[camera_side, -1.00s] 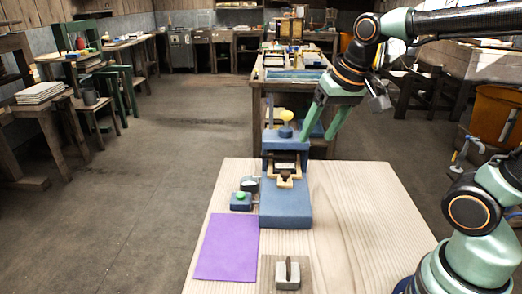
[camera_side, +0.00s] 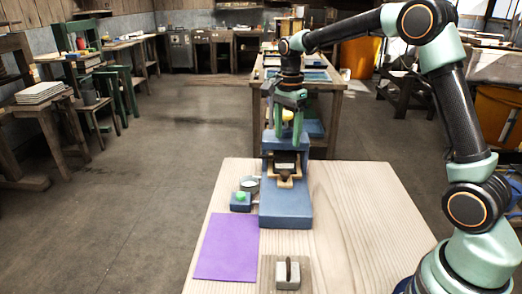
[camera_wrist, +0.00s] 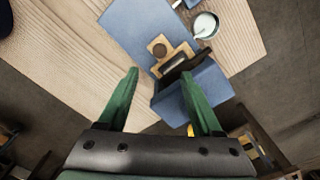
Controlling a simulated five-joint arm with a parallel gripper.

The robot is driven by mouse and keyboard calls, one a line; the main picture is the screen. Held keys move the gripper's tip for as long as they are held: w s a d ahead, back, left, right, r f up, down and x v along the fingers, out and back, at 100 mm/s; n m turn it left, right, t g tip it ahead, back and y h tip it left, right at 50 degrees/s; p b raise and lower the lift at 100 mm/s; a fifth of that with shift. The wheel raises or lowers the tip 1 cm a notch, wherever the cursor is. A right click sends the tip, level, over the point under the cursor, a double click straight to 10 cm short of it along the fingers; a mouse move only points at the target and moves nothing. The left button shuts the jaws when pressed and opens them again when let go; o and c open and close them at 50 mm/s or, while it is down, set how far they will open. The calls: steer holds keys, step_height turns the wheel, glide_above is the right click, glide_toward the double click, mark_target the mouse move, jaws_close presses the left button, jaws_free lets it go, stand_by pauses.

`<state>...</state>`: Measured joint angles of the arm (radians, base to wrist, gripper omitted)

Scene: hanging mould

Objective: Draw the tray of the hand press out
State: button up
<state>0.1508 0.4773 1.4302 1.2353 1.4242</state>
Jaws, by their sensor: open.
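The blue hand press (camera_side: 285,212) stands on the wooden table. Its tan tray (camera_side: 285,183) with a brown round knob sits in the opening at the front of the press. In the wrist view the tray (camera_wrist: 176,66) and its knob (camera_wrist: 158,47) show beside the dark front of the press's upper block (camera_wrist: 203,92). My gripper (camera_side: 288,143) points down at the top of the press, with its green fingers apart and nothing between them. In the wrist view the fingertips (camera_wrist: 158,75) are spread, and the tray lies beyond them. Whether the fingers touch the press I cannot tell.
A small blue box with a green knob (camera_side: 240,197) and a round grey cup (camera_side: 250,184) stand left of the press. A purple mat (camera_side: 226,247) lies at front left. A pale slotted block (camera_side: 287,273) is at the front. The table's right side (camera_side: 365,215) is clear.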

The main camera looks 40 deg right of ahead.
mark_target(286, 172)
step_height(286, 172, down, 11)
steer(key=shift+f, duration=0.15)
stand_by(0.4)
jaws_close()
stand_by(1.3)
